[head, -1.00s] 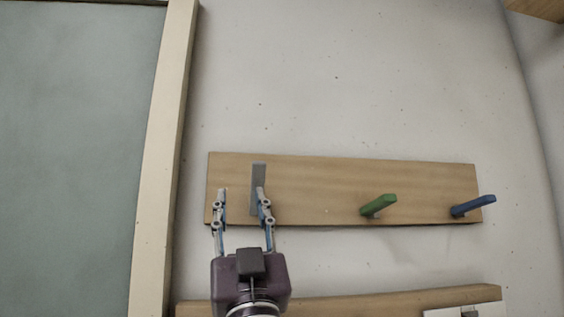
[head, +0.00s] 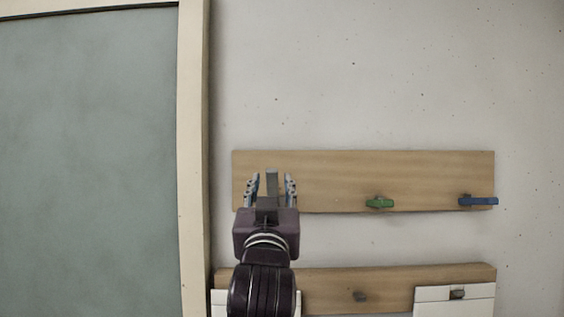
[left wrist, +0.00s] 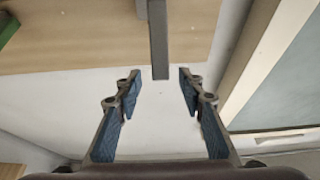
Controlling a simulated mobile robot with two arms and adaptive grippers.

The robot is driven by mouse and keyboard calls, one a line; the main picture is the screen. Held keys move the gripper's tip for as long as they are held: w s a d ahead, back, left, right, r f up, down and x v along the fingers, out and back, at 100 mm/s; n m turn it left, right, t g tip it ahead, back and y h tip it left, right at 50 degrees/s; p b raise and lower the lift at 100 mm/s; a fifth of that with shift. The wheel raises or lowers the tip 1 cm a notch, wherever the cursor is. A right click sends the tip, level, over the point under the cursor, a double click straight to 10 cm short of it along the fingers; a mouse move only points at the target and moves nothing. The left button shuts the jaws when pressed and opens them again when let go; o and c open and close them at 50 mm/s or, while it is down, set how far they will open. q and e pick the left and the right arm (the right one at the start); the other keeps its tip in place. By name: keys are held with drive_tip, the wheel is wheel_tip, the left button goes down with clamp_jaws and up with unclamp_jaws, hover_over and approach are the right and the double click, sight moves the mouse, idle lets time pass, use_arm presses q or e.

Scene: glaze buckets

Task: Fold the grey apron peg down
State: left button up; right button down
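The grey apron peg (head: 272,180) is a narrow flat bar near the left end of the upper wooden board (head: 330,165), pointing up in the head view. Its lower part is hidden behind my left gripper (head: 271,186). In the left wrist view the grey peg (left wrist: 158,40) comes in from the top edge, its free end just short of the space between the fingertips. My left gripper (left wrist: 160,85) is open and empty, one finger to each side of the peg's line, with no contact visible. My right gripper is in neither view.
A green peg (head: 380,203) and a blue peg (head: 478,201) stick out from the same board to the right. A lower board (head: 390,276) with white panels (head: 455,300) is below. A pale frame (head: 194,150) with a grey-green pane stands left. The wall above is clear.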

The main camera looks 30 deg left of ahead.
sight(271, 176)
use_arm(q)
drive_tip(key=p+x, duration=0.2)
drive_tip(key=x, duration=0.2)
drive_tip(key=shift+w+a+r, duration=0.15)
drive_tip(key=shift+a, duration=0.15)
drive_tip(key=shift+w+r, duration=0.15)
drive_tip(key=shift+w, duration=0.05)
drive_tip(key=shift+w+a, duration=0.1)
drive_tip(key=shift+w, duration=0.1)
drive_tip(key=c, duration=1)
